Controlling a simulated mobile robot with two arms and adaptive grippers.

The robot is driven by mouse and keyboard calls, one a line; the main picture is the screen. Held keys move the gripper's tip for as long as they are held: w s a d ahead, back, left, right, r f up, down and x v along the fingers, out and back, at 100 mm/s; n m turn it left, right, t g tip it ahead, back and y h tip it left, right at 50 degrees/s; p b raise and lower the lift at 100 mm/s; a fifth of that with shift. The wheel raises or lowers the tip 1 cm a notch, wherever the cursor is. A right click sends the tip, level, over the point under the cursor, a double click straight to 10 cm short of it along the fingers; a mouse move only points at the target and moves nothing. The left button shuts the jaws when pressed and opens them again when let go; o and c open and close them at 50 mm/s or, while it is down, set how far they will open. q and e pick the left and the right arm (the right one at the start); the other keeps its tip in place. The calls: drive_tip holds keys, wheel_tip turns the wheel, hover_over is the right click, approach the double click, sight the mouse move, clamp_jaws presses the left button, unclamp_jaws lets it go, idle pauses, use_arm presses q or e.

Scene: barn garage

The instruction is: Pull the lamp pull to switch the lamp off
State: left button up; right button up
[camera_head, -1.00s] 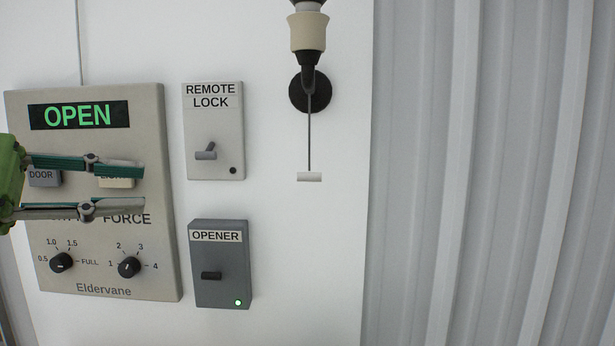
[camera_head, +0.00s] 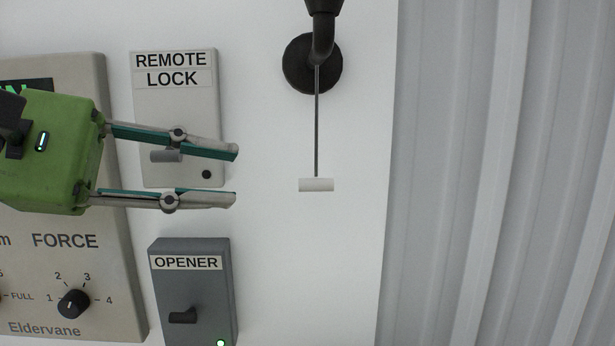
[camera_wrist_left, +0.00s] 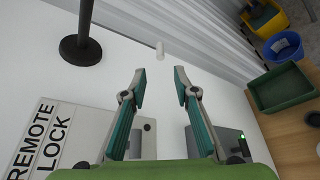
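The lamp pull (camera_head: 316,185) is a small white cylinder hanging level on a thin dark cord from the black lamp mount (camera_head: 312,63). It also shows in the left wrist view (camera_wrist_left: 160,50), beyond the fingertips and roughly between them. My left gripper (camera_head: 236,175) is green with two fingers pointing right. It is open and empty, left of the pull and apart from it, with the pull near the height of its lower finger. It passes in front of the remote lock box. The lamp's upper part is out of the head view. My right gripper is not in view.
The remote lock box (camera_head: 203,115), the grey opener box (camera_head: 190,290) and the Eldervane panel (camera_head: 110,290) are on the white wall at left. Corrugated metal (camera_head: 480,200) is at right. The left wrist view shows a green bin (camera_wrist_left: 282,88) and a blue bin (camera_wrist_left: 286,46).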

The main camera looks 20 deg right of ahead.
sight(299, 183)
use_arm(q)
drive_tip(key=x, duration=0.2)
drive_tip(key=p+x, duration=0.1)
drive_tip(key=s+x, duration=0.1)
drive_tip(key=x, duration=0.1)
drive_tip(key=shift+d+r+p, duration=0.2)
drive_tip(key=shift+d+p, duration=0.2)
drive_tip(key=shift+d, duration=0.05)
drive_tip(key=p+x, duration=0.1)
drive_tip(key=x, duration=0.4)
drive_tip(key=shift+w+d+f+p, duration=0.25)
drive_tip(key=shift+d+p, duration=0.1)
drive_tip(key=shift+d+f, duration=0.1)
drive_tip(key=shift+d, duration=0.1)
drive_tip(key=shift+w, duration=0.1)
clamp_jaws()
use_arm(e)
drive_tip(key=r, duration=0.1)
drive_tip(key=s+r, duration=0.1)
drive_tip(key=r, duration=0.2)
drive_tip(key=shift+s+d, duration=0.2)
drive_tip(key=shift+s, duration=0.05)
